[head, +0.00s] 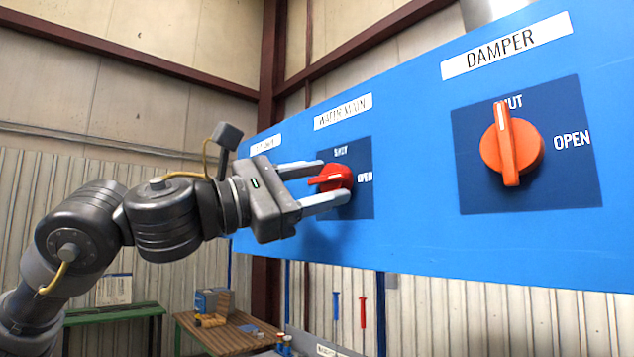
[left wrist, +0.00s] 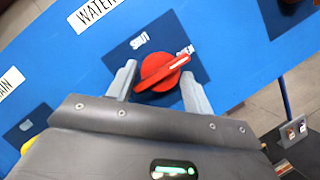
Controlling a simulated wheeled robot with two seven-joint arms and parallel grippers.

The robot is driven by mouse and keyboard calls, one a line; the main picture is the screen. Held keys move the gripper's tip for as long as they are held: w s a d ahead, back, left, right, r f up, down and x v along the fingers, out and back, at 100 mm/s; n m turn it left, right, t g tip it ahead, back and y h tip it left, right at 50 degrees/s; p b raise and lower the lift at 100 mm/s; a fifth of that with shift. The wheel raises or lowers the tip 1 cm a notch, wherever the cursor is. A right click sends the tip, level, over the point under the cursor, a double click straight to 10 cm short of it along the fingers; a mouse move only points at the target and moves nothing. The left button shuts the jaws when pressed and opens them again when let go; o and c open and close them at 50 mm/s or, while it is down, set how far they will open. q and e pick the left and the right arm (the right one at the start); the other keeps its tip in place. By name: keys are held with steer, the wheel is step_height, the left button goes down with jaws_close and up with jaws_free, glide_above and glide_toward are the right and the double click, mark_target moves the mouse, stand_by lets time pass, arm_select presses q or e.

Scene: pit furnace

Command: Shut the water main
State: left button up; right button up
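The red water main knob (head: 334,176) sits on a dark blue plate (head: 362,205) under the WATER MAIN label (head: 343,111). It also shows in the left wrist view (left wrist: 160,72), where its raised handle and white line point toward the word OPEN. My left gripper (head: 335,181) is open at the panel, with one finger on either side of the knob. In the left wrist view its fingers (left wrist: 158,73) stand apart with the knob between them. I cannot tell whether either finger touches it. My right gripper is in neither view.
The blue panel (head: 415,160) runs across the right side. An orange DAMPER knob (head: 512,146) sits to the right, pointing to SHUT. Another label (head: 266,144) is partly hidden behind my left arm. A wooden bench (head: 225,335) and a green bench (head: 110,313) stand below.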

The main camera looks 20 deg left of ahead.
arm_select(q)
steer(key=c, duration=0.6)
steer(key=shift+f+n+b, duration=0.2)
steer(key=shift+n+b, duration=0.3)
steer(key=shift+b, duration=0.2)
steer(key=n+t+y+b, duration=0.2)
steer(key=n+b, duration=0.2)
steer(key=n, duration=0.1)
steer(key=n+t+y+b, duration=0.2)
steer(key=n+b, duration=0.3)
steer(key=n, duration=0.1)
steer(key=d+n+t+y+b, duration=0.1)
steer(key=n+t+y+b, duration=0.1)
steer(key=n+b, duration=0.2)
steer(key=shift+s+f+n+y, duration=0.1)
steer(key=shift+s+n+y, duration=0.1)
steer(key=shift+n, duration=0.4)
steer(key=shift+s+f+n+y, duration=0.1)
steer(key=shift+s+n, duration=0.05)
steer(key=shift+n, duration=0.45)
steer(key=n+y+b, duration=0.1)
steer(key=n+b, duration=0.1)
steer(key=n, duration=0.1)
steer(key=shift+r+y, duration=0.15)
steer(key=shift+y, duration=0.15)
steer(key=shift+r+n+y+b, duration=0.2)
steer(key=shift+n+y+b, duration=0.65)
steer(key=shift+n, duration=1.15)
steer(key=shift+d, duration=0.1)
steer(key=o, duration=0.9)
